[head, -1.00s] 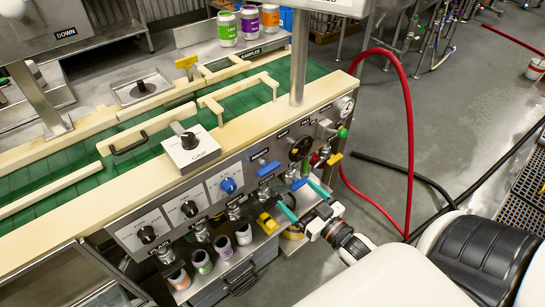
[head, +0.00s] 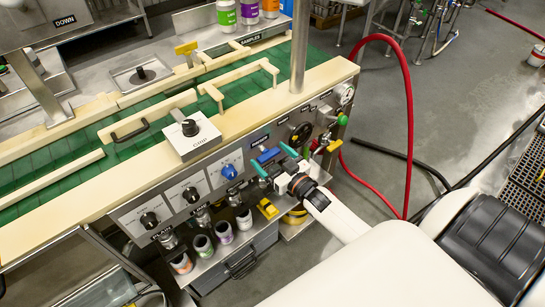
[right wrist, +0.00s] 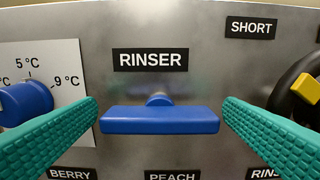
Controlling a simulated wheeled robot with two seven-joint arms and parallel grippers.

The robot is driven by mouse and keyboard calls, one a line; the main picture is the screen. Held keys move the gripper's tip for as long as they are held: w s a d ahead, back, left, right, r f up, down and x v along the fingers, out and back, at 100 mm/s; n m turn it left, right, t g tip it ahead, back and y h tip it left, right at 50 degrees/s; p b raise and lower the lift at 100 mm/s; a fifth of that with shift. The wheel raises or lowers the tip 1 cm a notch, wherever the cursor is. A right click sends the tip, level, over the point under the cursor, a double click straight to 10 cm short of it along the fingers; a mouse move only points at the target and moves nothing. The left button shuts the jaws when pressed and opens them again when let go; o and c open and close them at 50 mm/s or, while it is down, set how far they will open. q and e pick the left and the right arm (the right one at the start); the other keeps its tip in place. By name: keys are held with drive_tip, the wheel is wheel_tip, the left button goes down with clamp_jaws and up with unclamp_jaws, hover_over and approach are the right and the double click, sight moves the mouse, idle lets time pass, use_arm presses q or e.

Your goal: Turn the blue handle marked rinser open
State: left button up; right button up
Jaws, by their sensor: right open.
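The blue handle (right wrist: 160,120) is a flat bar lying horizontal under a black RINSER label (right wrist: 150,60) on the grey panel. In the head view the blue handle (head: 268,155) is on the sloped front of the machine. My right gripper (head: 274,159) is at the panel, its teal fingers spread around the handle. In the right wrist view, my right gripper (right wrist: 160,108) is open, one finger beyond each end of the bar, with a gap visible on both sides. The handle is not held. My left gripper is out of view.
A blue knob (right wrist: 24,103) with temperature marks is left of the handle; a black wheel with a yellow part (right wrist: 306,88) is right. Several cups (head: 223,232) and a yellow object (head: 267,208) stand on the shelf below. A red hose (head: 410,120) loops at the right.

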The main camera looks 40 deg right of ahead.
drive_tip(key=shift+c, duration=0.5)
drive_tip(key=c, duration=0.9)
drive_tip(key=shift+n, duration=0.4)
drive_tip(key=n, duration=0.3)
drive_tip(key=shift+a, duration=0.1)
drive_tip(key=shift+n, duration=2.5)
drive_tip(key=o, duration=1)
